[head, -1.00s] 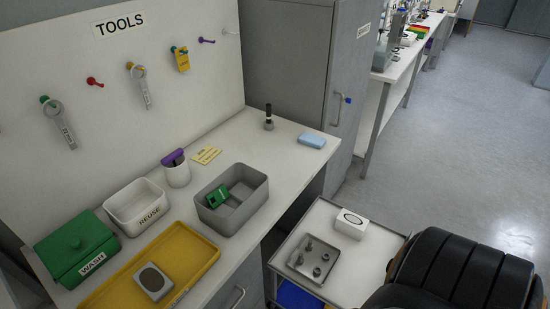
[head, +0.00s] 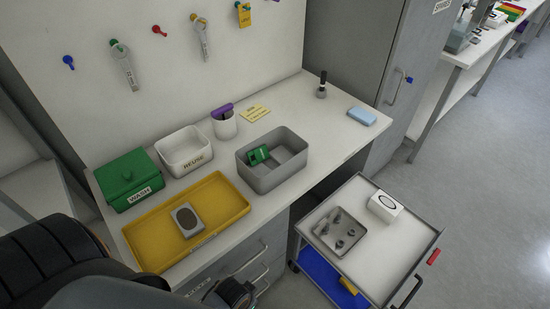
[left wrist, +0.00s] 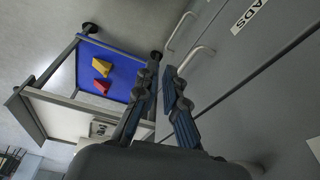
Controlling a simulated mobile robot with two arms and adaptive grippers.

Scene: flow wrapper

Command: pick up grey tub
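The grey tub (head: 272,180) stands on the white worktop, to the right of the yellow tray. A green object (head: 258,155) lies inside it. In the head view my left arm comes in at the lower left, and part of a gripper or wrist shows at the bottom edge, below the worktop front. In the left wrist view my left gripper (left wrist: 158,95) has its two fingers apart with nothing between them; it is low, near the cabinet front and the cart. The tub is not in the left wrist view. My right gripper is not in view.
A cart (head: 377,254) stands at the right. Cabinet handles stick out below the worktop.

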